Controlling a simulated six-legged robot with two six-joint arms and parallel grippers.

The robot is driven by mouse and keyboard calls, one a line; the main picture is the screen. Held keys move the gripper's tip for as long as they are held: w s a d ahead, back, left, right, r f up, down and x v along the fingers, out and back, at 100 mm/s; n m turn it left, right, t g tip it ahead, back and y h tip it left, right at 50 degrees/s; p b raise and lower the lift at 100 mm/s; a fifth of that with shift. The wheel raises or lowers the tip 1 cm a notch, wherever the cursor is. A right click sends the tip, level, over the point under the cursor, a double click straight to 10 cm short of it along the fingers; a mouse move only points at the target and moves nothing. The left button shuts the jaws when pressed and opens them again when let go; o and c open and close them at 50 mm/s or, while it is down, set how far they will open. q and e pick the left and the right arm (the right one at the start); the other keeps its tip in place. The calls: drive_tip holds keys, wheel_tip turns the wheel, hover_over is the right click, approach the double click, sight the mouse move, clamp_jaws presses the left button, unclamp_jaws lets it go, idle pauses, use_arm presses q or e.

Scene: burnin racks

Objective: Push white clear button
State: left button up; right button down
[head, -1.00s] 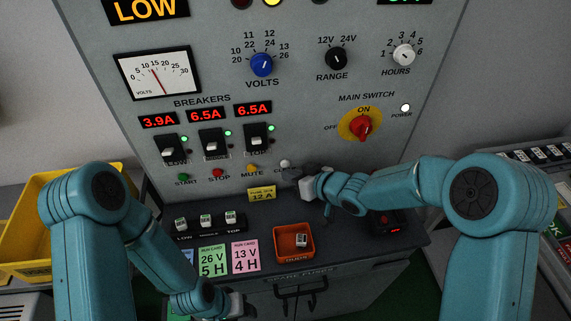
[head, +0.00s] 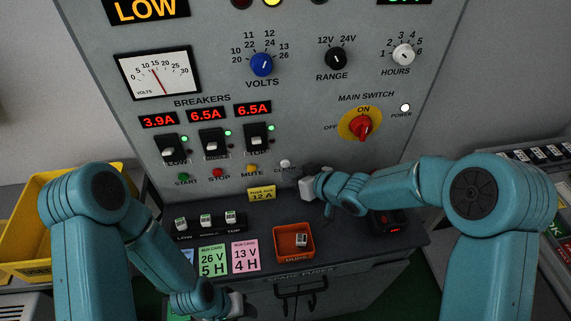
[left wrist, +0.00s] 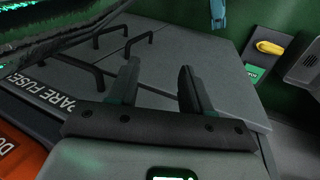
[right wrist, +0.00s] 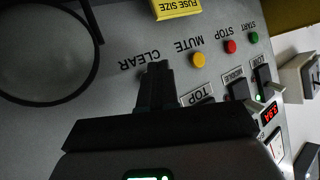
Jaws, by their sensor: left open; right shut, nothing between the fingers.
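The white clear button (head: 285,163) is on the grey panel, at the right end of the button row, above the word CLEAR. In the head view my right gripper (head: 302,172) is just below and right of it, near the panel. In the right wrist view the fingers of my right gripper (right wrist: 157,68) are together with nothing between them. They point at the panel beside the CLEAR label (right wrist: 139,60) and the button is hidden there. My left gripper (left wrist: 157,75) is open and empty, low over the cabinet front with the SPARE FUSES label.
The yellow mute button (head: 251,168), red stop button (head: 218,172) and green start button (head: 183,177) lie left of the clear button. The red main switch (head: 363,126) is above my right arm. An orange bin (head: 281,251) and run cards (head: 245,256) are on the ledge below.

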drive_tip(key=shift+w, duration=0.1)
idle(0.3)
drive_tip(key=shift+w+a+p, duration=0.1)
drive_tip(key=shift+w+p, duration=0.2)
drive_tip(key=shift+p, duration=0.05)
drive_tip(key=shift+w+p, duration=0.3)
drive_tip(key=shift+w, duration=0.1)
idle(0.5)
drive_tip(key=shift+s, duration=0.1)
idle(0.3)
drive_tip(key=shift+s+b, duration=0.55)
drive_tip(key=shift+s, duration=0.15)
